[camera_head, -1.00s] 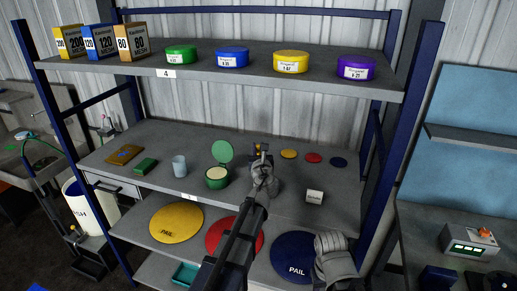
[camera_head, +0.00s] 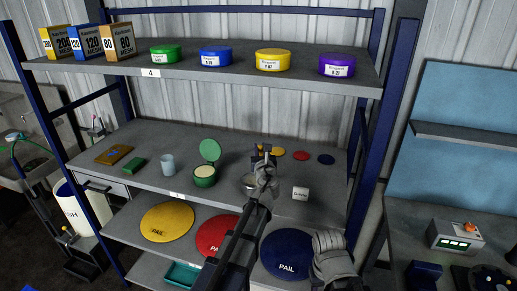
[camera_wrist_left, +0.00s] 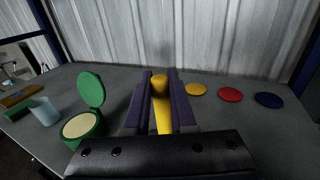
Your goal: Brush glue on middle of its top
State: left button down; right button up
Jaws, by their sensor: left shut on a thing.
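My left gripper (camera_head: 265,152) is shut on a yellow handle-like thing (camera_wrist_left: 161,103), seen upright between the dark fingers in the left wrist view. Its lower end is hidden, so I cannot tell whether it has bristles. It is above the middle shelf, right of an open green pot (camera_head: 204,179) with cream-coloured contents. The pot's green lid (camera_head: 210,150) stands raised behind it; the pot also shows in the left wrist view (camera_wrist_left: 82,127). A round metal thing (camera_head: 250,190) is partly hidden behind my left arm. My right gripper's fingers do not show.
The shelf above (camera_head: 200,70) carries boxes and coloured tins.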

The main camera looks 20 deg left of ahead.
pick_arm(q)
jog(key=r+p, duration=0.3)
jog(key=shift+d+r, duration=0.25)
jog(key=shift+r, duration=0.05)
jog(key=shift+a+r+p, duration=0.1)
jog(key=shift+r+p, duration=0.25)
jog(key=shift+p, duration=0.05)
jog(key=shift+d+r+p, duration=0.25)
jog(key=shift+r+p, duration=0.85)
jog(key=shift+r, duration=0.05)
jog(key=shift+a+r+p, duration=0.15)
jog(key=shift+r+p, duration=0.6)
jog(key=shift+f, duration=0.1)
